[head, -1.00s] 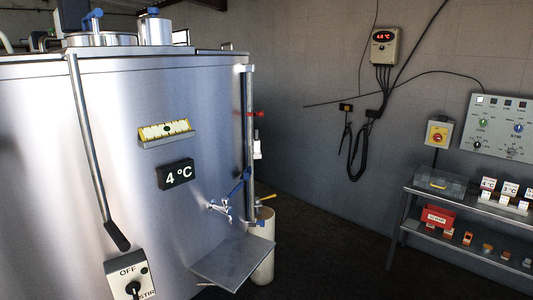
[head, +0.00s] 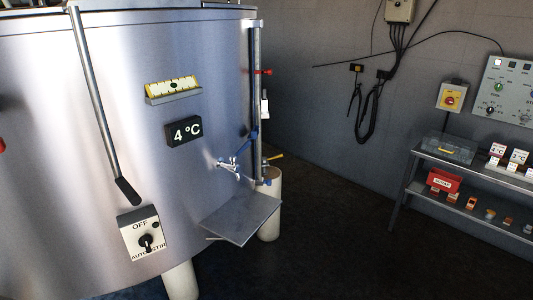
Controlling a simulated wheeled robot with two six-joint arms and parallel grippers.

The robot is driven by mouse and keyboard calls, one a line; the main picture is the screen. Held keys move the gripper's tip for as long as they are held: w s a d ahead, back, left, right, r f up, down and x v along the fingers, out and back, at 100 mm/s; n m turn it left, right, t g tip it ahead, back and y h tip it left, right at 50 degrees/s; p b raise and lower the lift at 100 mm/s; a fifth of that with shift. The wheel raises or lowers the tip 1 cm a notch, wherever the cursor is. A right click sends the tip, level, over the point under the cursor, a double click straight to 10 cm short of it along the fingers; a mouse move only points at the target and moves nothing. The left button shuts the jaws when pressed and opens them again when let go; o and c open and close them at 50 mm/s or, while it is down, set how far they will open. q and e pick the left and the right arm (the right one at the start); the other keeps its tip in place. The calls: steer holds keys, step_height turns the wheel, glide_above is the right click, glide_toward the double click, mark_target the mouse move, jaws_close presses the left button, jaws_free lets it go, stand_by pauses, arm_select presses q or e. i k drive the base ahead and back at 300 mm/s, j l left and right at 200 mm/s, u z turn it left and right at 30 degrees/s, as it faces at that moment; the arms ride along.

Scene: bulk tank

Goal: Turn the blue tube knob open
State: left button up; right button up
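The steel tank (head: 200,75) fills the left and middle of the head view. An upright tube (head: 257,100) runs down its right edge, with a red piece (head: 263,72) high on it. A slanted blue handle (head: 250,139) shows near the tube's lower part, just above a metal tap (head: 230,167). A small blue piece (head: 266,182) shows at the tube's foot. Which blue part is the tube knob, and whether it is open, I cannot tell at this size. Neither of my grippers is in view.
A steel shelf plate (head: 240,218) juts out below the tap. A switch box (head: 140,232) is on the tank front. A rack (head: 405,185) stands right; dark floor (head: 330,235) between is clear.

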mark_target(268, 182)
steer(key=i+l+u, duration=0.15)
steer(key=i+l, duration=0.5)
steer(key=i+l+u, duration=0.15)
steer(key=i+l, duration=0.4)
steer(key=l, duration=0.15)
